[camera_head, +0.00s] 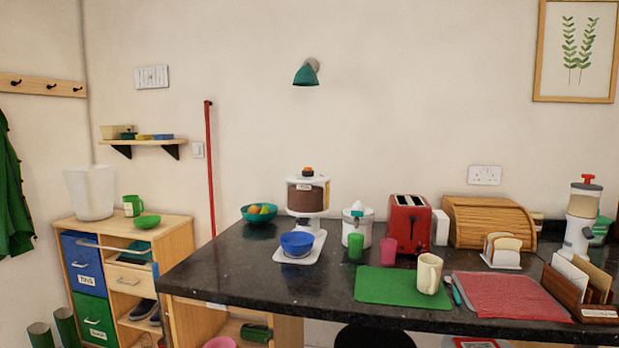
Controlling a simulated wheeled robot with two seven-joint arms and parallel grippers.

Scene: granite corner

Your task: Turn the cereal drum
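The cereal drum (307,195) is the brown-filled, clear-sided top of a white dispenser on the dark counter, left of the middle. It has a white lid with an orange and black knob (307,171) on top. Its white base (313,250) reaches forward, and a blue bowl (297,242) stands on it, in front of the dispenser's stem. I cannot tell whether any cereal is in the bowl. Neither of my grippers shows in the head view.
On the dark counter (230,270), a fruit bowl (259,213) stands left of the dispenser. A beige mug (429,273) is on the green mat (385,285).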

